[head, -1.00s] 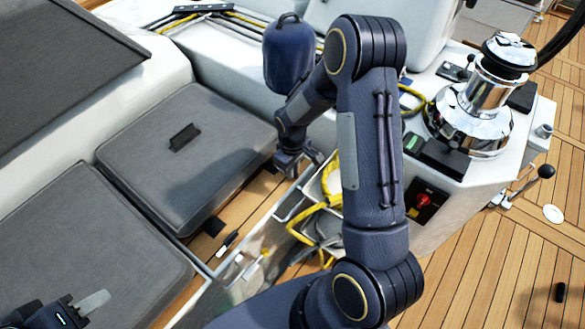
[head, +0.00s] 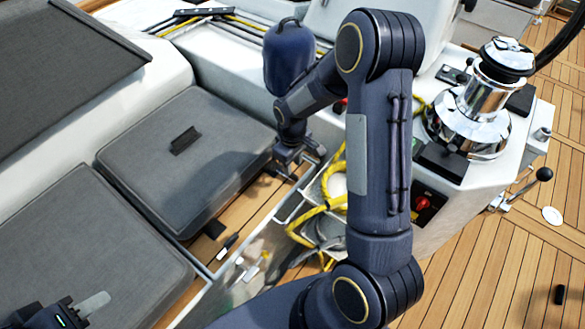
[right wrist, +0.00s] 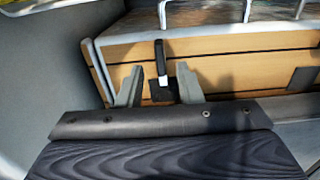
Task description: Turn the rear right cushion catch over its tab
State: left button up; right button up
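In the right wrist view, a dark catch lever (right wrist: 159,58) with a pale end lies on the wooden strip, pointing toward a dark tab (right wrist: 166,93). The two pale fingers of my right gripper (right wrist: 160,72) stand apart, one on either side of the lever, with gaps between. In the head view my right gripper (head: 297,165) is at the far right corner of a grey cushion (head: 175,180); its arm and wrist hide the catch there. My left gripper (head: 80,308) is low at the left over another cushion (head: 85,240); its finger spacing is unclear.
Another catch (head: 228,246) and a dark tab (head: 213,228) lie beside the cushion's near corner. A locker with yellow rope (head: 318,212) is right of the wooden strip. A chrome winch (head: 475,115) stands further right. Another tab (right wrist: 302,80) shows in the wrist view.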

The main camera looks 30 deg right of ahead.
aim_at(293, 174)
notch_tip(293, 174, up, 3)
jog(key=shift+r, duration=0.3)
dwell(0.4)
